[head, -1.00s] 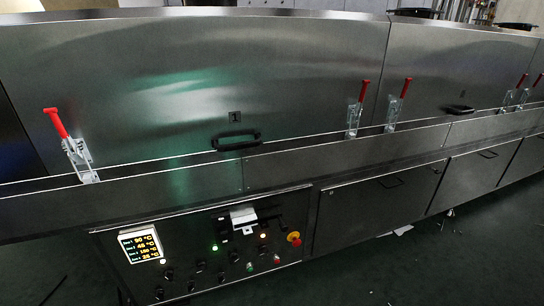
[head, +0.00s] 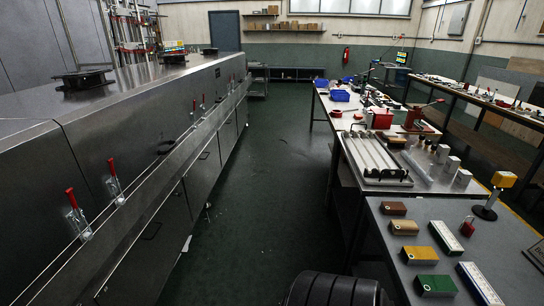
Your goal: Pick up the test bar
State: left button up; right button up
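I cannot pick out the test bar with certainty. A flat tray (head: 367,176) with several long pale strips lies on the bench just beyond. Neither of my grippers shows in the head view.
The steel tunnel dryer (head: 140,130) with red-handled clamps runs along the left. Brown, yellow and green blocks (head: 435,285) and a yellow-topped stand (head: 492,195) are on the near bench. The dark green aisle floor (head: 262,190) between dryer and benches is clear.

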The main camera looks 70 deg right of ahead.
aim_at(450, 244)
jog(key=z, duration=3.65)
jog(key=i+j+z, duration=0.1)
jog(key=z, duration=0.35)
jog(key=j+z, duration=0.4)
jog(key=i+j+z, duration=0.1)
jog(key=z, duration=0.35)
jog(key=j, duration=0.1)
